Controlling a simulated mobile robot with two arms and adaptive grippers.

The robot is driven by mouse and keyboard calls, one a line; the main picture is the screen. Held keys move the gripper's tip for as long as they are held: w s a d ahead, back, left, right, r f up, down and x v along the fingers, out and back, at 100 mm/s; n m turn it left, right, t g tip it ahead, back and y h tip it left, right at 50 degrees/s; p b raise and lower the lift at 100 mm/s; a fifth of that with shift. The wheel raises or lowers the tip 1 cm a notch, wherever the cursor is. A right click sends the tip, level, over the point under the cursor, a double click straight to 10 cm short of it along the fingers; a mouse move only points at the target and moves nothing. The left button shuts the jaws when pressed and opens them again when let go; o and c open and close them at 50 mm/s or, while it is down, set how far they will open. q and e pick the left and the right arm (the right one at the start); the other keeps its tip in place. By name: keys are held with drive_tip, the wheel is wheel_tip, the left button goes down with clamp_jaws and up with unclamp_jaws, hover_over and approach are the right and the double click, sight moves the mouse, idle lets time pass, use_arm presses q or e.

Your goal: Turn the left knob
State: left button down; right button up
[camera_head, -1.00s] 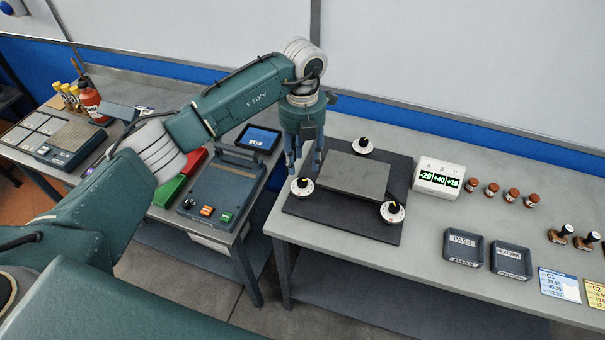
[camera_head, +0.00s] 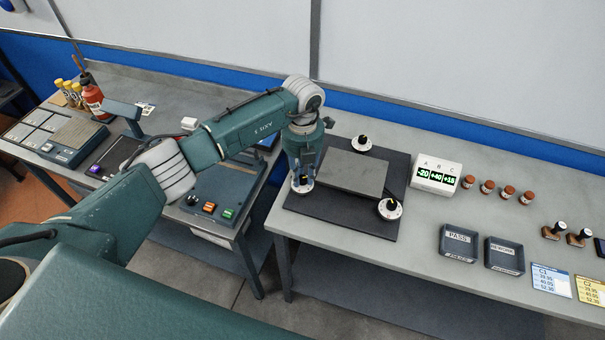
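The left knob (camera_head: 301,189) is a white round dial with a dark grip, at the left front of a dark mat (camera_head: 345,219). My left gripper (camera_head: 302,179) points down right at this knob, its fingers at the dark grip and partly hiding it. I cannot tell whether the fingers are closed on the grip. Two similar knobs stand at the back (camera_head: 362,143) and right front (camera_head: 390,208) of a grey plate (camera_head: 353,173). My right gripper is not in view.
A white display box (camera_head: 435,175) marked A, B, C shows green numbers right of the mat. Several brown-capped bottles and two dark trays, PASS (camera_head: 459,242) and another (camera_head: 504,255), stand further right. A side bench at left holds devices.

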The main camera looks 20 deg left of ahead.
use_arm(q)
drive_tip(key=m+b, duration=0.3)
drive_tip(key=b, duration=0.1)
drive_tip(key=shift+f+b, duration=0.2)
drive_tip(key=shift+b, duration=0.1)
drive_tip(key=shift+r+m+b, duration=0.2)
drive_tip(key=shift+m+b, duration=1.2)
drive_tip(key=shift+m, duration=0.2)
drive_tip(key=c, duration=1.5)
unclamp_jaws()
drive_tip(key=shift+r, duration=0.1)
